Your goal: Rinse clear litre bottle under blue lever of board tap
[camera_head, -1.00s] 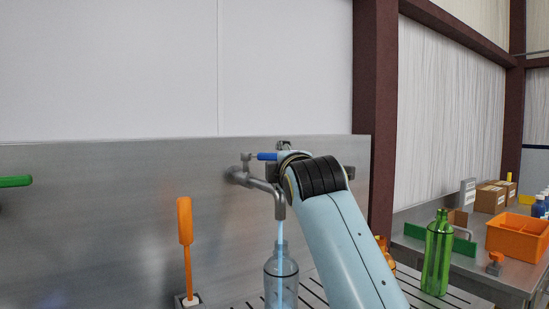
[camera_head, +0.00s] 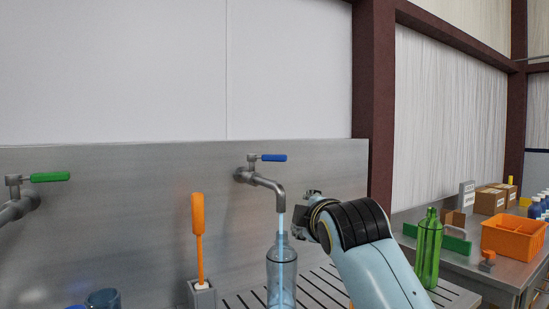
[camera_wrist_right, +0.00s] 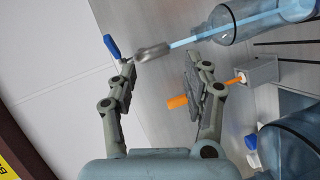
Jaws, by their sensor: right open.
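The board tap (camera_head: 265,182) is on the metal back panel, its blue lever (camera_head: 273,158) pointing right. Water runs from its spout into the neck of the clear bottle (camera_head: 281,272), which stands upright below on the slatted drain. The wrist view also shows the blue lever (camera_wrist_right: 112,46), the spout (camera_wrist_right: 152,52) and the bottle (camera_wrist_right: 255,20). My right gripper (camera_head: 303,217) is right of the spout, clear of lever and bottle; the wrist view shows it open and empty (camera_wrist_right: 163,80). My left gripper is out of view.
An orange-handled brush (camera_head: 198,225) stands in a holder left of the bottle. A second tap has a green lever (camera_head: 50,177). A green bottle (camera_head: 428,250) and an orange crate (camera_head: 513,236) are at the right. Another bluish clear vessel (camera_head: 104,299) shows at lower left.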

